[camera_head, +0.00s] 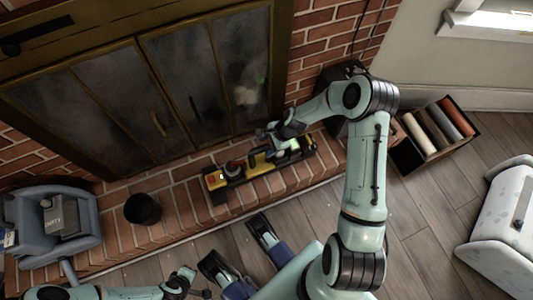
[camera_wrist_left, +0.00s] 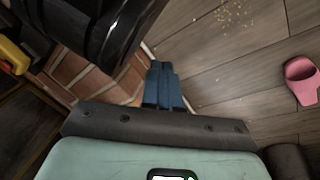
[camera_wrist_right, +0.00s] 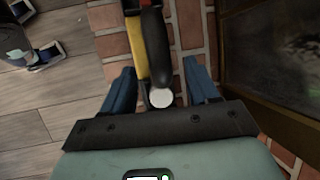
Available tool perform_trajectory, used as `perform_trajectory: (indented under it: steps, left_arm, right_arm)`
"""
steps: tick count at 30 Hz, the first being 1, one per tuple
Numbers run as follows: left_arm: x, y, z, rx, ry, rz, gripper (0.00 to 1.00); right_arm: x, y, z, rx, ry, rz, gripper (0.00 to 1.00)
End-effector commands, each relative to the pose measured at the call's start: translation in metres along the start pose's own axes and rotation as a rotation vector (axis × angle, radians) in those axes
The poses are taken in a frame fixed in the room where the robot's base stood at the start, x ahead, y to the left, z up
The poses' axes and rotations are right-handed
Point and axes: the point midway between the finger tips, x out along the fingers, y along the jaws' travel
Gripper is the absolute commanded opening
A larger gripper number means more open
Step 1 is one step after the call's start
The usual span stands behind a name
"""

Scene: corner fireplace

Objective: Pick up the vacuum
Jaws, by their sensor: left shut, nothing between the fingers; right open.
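The vacuum (camera_head: 216,182), yellow and black with a red part, lies lengthwise on the brick hearth in front of the fireplace. My right gripper (camera_head: 275,148) is over it. In the right wrist view my right gripper (camera_wrist_right: 160,85) is open, with one blue finger on each side of the vacuum's dark handle (camera_wrist_right: 156,45). I cannot tell whether the fingers touch it. In the left wrist view my left gripper (camera_wrist_left: 162,85) is shut and empty, its fingers together above the floor and hearth edge.
A black bin (camera_head: 143,209) and a blue-grey container (camera_head: 35,240) stand on the left of the hearth. A box of rolls (camera_head: 437,130) is at right, a white patterned piece (camera_head: 505,225) on the floor. A pink slipper (camera_wrist_left: 301,80) lies on the wood floor.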

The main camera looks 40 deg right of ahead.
Motion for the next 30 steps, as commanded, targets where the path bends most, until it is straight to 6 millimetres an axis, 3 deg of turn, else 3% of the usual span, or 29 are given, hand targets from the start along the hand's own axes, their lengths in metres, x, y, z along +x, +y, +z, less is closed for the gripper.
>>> perform_trajectory:
  steps: [4,12,17,18,30]
  left_arm:
    - [0.013,-0.014,0.017,-0.015,-0.055,-0.025,0.00]
    - [0.013,-0.015,0.019,-0.018,-0.063,-0.029,0.00]
    - [0.013,-0.015,0.019,-0.018,-0.063,-0.028,0.00]
    - [0.013,-0.015,0.019,-0.017,-0.063,-0.028,0.00]
    - [0.013,-0.015,0.018,-0.017,-0.062,-0.028,0.00]
  right_arm:
    - [0.025,0.000,-0.001,-0.002,-0.002,0.003,0.59]
    - [0.026,-0.001,0.000,-0.001,0.000,0.000,0.56]
    - [0.026,-0.001,0.000,-0.001,0.000,0.000,0.04]
    - [0.026,-0.001,0.000,-0.001,0.000,0.000,0.00]
    - [0.026,0.000,-0.001,-0.004,0.000,0.000,0.00]
